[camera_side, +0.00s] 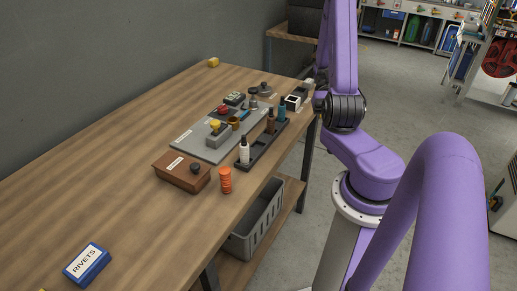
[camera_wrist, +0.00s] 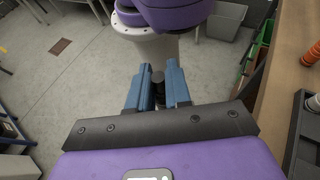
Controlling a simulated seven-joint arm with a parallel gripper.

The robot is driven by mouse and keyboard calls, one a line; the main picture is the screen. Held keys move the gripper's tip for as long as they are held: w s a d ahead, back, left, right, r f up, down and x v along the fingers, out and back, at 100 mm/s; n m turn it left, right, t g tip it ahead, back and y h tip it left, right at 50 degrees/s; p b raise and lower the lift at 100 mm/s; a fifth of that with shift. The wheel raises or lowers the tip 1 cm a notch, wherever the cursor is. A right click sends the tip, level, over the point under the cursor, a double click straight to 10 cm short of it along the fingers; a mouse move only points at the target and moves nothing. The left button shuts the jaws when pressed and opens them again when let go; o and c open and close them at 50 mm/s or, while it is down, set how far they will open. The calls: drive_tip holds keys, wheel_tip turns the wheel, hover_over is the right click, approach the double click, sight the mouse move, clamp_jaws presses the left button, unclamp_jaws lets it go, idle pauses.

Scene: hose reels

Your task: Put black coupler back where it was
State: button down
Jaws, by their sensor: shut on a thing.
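My gripper (camera_wrist: 156,84) shows in the wrist view, with blue fingers closed on a small black cylindrical piece, the black coupler (camera_wrist: 158,77). The coupler's lower part is hidden between the fingers. The gripper is over the floor, to the side of the wooden table. In the side view the gripper and the held coupler cannot be made out. The side view shows a dark tray (camera_side: 256,153) with several bottle-like pieces standing in it, and a grey board (camera_side: 190,146) with several small parts. The frames do not show where the coupler stood before.
A brown box (camera_side: 180,178) with a dark knob and an orange ribbed piece (camera_side: 225,180) stand near the table's (camera_side: 110,170) front edge. A blue RIVETS box (camera_side: 87,264) lies at the near left. A grey crate (camera_side: 256,222) sits below. The left tabletop is mostly clear.

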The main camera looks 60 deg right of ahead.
drive_tip(key=w+a+r+m+t+y, duration=0.1)
drive_tip(key=w+a+r+m+t, duration=0.85)
drive_tip(key=t, duration=0.35)
drive_tip(key=w+d+f+m, duration=0.2)
drive_tip(key=w+d+f, duration=0.2)
drive_tip(key=w+f, duration=0.8)
drive_tip(key=shift+d, duration=0.4)
idle(0.9)
drive_tip(key=shift+f, duration=0.3)
drive_tip(key=shift+s+f, duration=0.1)
drive_tip(key=shift+f, duration=0.25)
drive_tip(key=c, duration=1.1)
unclamp_jaws()
drive_tip(key=shift+o, duration=0.2)
